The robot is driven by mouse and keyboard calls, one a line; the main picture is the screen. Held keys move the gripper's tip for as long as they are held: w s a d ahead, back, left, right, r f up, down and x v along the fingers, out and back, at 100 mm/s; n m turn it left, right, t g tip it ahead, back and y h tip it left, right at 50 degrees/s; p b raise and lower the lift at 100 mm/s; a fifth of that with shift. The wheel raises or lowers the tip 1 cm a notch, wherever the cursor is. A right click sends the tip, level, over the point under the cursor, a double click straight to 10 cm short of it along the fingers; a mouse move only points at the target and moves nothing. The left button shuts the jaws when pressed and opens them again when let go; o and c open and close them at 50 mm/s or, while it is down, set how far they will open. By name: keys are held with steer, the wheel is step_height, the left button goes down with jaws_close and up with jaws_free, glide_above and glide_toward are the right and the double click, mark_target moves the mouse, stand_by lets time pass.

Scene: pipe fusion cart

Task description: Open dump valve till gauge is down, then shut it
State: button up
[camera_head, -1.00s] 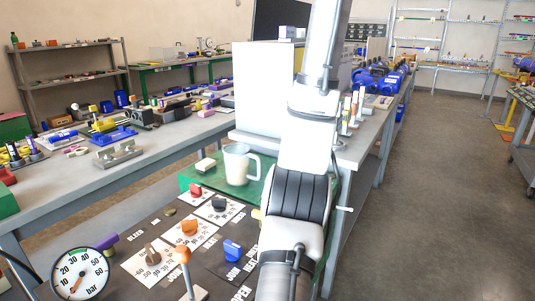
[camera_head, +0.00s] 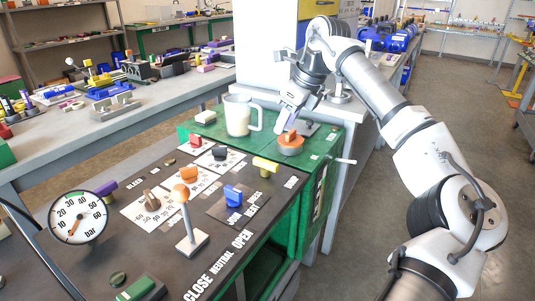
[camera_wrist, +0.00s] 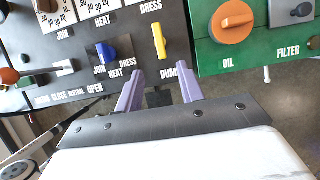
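The dump valve has a small yellow handle (camera_head: 265,165) on the dark panel near its right edge. In the wrist view the yellow handle (camera_wrist: 159,41) stands upright above the word DUMP, ahead of my fingers and between their lines. My gripper (camera_wrist: 160,75) is open and empty, with two lilac fingers apart. In the head view my gripper (camera_head: 284,118) hangs above the green cart top, beyond the handle and not touching it. The round gauge (camera_head: 78,217) is at the panel's left; its orange needle points down and slightly left, below the 10 mark.
An orange oil knob (camera_head: 291,143) sits close below my gripper. A blue knob (camera_head: 233,195) is left of the yellow handle, and an orange-topped lever (camera_head: 183,215) stands further forward. A clear jug (camera_head: 239,115) stands on the green top. Open floor lies right.

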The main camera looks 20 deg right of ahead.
mark_target(266, 161)
steer(key=x, duration=1.3)
steer(key=shift+w+a+f, duration=0.1)
steer(key=shift+a+f, duration=0.15)
steer(key=shift+f, duration=0.05)
